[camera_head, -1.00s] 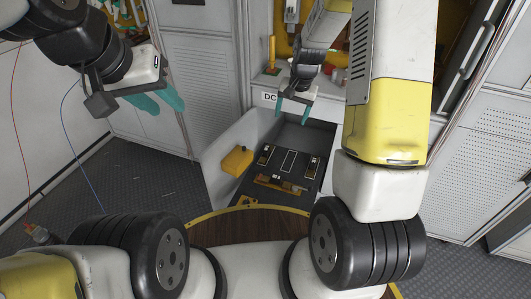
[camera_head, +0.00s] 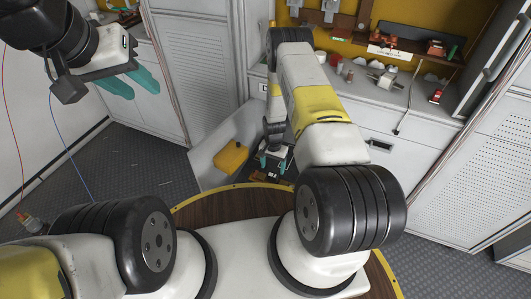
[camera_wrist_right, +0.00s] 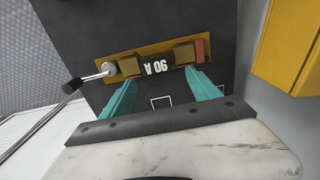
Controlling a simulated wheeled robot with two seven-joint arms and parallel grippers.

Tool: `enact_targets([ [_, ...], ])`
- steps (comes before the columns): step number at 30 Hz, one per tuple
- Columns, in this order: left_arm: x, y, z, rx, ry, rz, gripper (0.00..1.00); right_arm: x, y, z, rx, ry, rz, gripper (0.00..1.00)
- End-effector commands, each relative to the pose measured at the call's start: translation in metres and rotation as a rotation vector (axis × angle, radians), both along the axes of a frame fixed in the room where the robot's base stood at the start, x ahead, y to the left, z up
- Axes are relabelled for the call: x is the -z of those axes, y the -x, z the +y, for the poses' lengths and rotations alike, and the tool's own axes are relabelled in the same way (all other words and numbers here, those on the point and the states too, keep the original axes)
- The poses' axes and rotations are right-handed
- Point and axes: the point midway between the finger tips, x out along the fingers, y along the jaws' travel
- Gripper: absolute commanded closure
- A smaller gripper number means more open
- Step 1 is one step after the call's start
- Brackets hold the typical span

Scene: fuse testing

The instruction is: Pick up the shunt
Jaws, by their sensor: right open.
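The shunt (camera_wrist_right: 157,62) is a brass bar with two blocks and an upside-down "90 A" marking. It lies on a dark panel (camera_wrist_right: 85,30) in the right wrist view. My right gripper (camera_wrist_right: 160,79) is open, its two teal fingers apart, with tips close to the near edge of the shunt. I cannot tell whether they touch it. In the head view the right gripper (camera_head: 275,163) reaches down over the panel, and the shunt (camera_head: 267,177) is mostly hidden by the arm and column. My left gripper (camera_head: 144,91) is raised at the upper left, open and empty.
A yellow box (camera_head: 231,156) stands left of the panel; it also fills the right side of the wrist view (camera_wrist_right: 288,48). A counter (camera_head: 365,98) with small items runs behind.

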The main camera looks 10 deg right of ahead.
Motion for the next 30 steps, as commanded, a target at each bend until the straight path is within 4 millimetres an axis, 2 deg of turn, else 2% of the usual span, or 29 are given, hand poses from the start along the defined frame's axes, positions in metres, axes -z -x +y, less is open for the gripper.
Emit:
enact_targets([
  [10, 0.0, 0.0, 0.0, 0.0, 0.0, 0.0, 0.64, 0.048, 0.006, 0.0, 0.0, -0.001, 0.001, 0.29],
  [20, 0.0, 0.0, 0.0, 0.0, 0.0, 0.0, 0.64, 0.053, 0.006, 0.0, 0.0, -0.001, 0.001, 0.31],
  [30, 0.0, 0.0, 0.0, 0.0, 0.0, 0.0, 0.64, 0.053, 0.005, 0.0, -0.001, -0.001, 0.001, 0.98],
])
